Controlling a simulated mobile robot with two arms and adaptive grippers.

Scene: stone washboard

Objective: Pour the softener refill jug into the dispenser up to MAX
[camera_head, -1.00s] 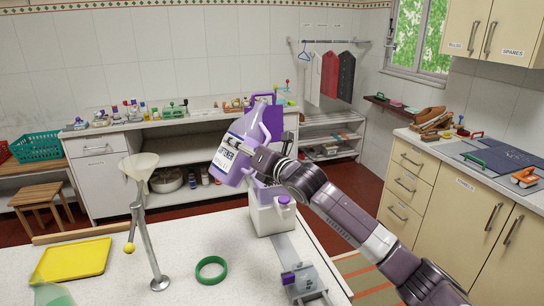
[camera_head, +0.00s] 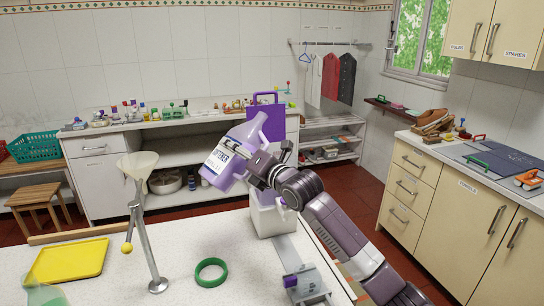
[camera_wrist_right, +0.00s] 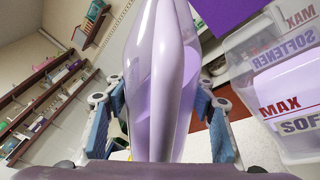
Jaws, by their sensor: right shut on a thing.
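The translucent lilac softener jug (camera_head: 232,160) with a white label is held in the air above and left of the dispenser, its neck leaning up to the right. My right gripper (camera_head: 257,168) is shut on it. The wrist view shows its blue-padded fingers (camera_wrist_right: 163,105) on both sides of the jug (camera_wrist_right: 165,60). The white dispenser (camera_head: 268,222) stands at the counter's back right edge, partly hidden by my arm. Its clear wall with MAX and SOFTENER lettering (camera_wrist_right: 285,45) shows in the wrist view. My left gripper is out of view.
A purple upright panel (camera_head: 266,98) shows behind the jug. A funnel on a metal stand (camera_head: 148,235), a yellow tray (camera_head: 70,262) and a green ring (camera_head: 210,272) are on the near counter. A grey metal fixture (camera_head: 300,280) lies in front of the dispenser.

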